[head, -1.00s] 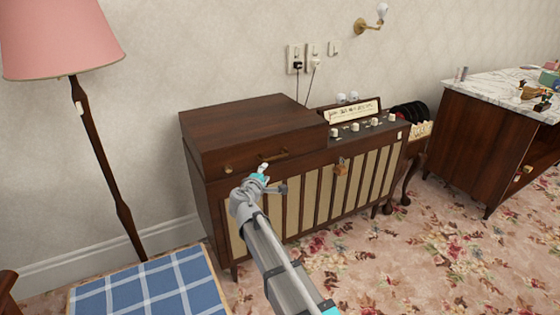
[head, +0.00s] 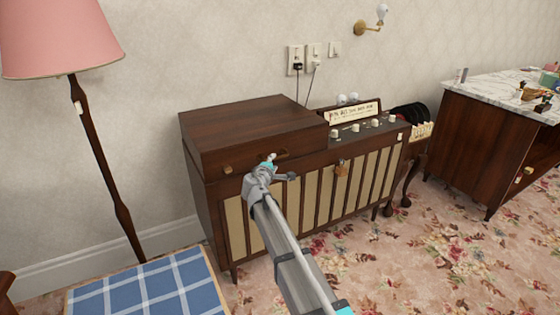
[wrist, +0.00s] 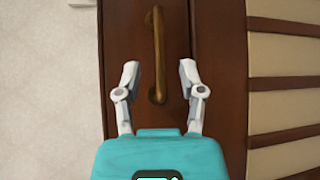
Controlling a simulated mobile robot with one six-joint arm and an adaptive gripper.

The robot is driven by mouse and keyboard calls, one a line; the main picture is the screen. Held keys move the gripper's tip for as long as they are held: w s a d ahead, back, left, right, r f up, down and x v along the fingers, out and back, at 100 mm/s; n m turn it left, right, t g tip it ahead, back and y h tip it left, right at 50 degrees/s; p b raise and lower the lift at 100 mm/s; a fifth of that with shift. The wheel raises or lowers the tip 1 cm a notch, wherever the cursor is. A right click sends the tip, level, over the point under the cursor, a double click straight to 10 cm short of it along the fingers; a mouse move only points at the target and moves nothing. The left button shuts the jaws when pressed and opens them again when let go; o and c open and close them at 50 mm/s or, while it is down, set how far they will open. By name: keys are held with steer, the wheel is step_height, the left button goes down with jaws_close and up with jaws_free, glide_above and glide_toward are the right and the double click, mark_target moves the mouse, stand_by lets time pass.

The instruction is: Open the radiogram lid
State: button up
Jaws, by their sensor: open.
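The radiogram (head: 310,200) is a dark wooden cabinet with pale slatted front panels against the wall. Its raised lid (head: 245,125) on the left is shut. A brass bar handle (wrist: 159,45) on the lid's front edge runs up and down in the wrist view, its near end between my fingers. In the head view my gripper (head: 270,160) is at the lid's front and covers most of the handle. My gripper also shows in the wrist view (wrist: 157,75), with its two fingers open, one on each side of the handle and apart from it.
A blue checked surface (head: 150,290) and floor lamp (head: 95,130) are at left. A marble-topped cabinet (head: 495,95) stands right.

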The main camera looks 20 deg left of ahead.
mark_target(277, 158)
steer(key=shift+w+a+f, duration=0.1)
steer(key=shift+w+f, duration=0.1)
steer(key=shift+w, duration=1.05)
steer(key=shift+w+a+f, duration=0.1)
steer(key=shift+w+f, duration=0.05)
steer(key=shift+w, duration=1.05)
steer(key=shift+d, duration=0.1)
jaws_close()
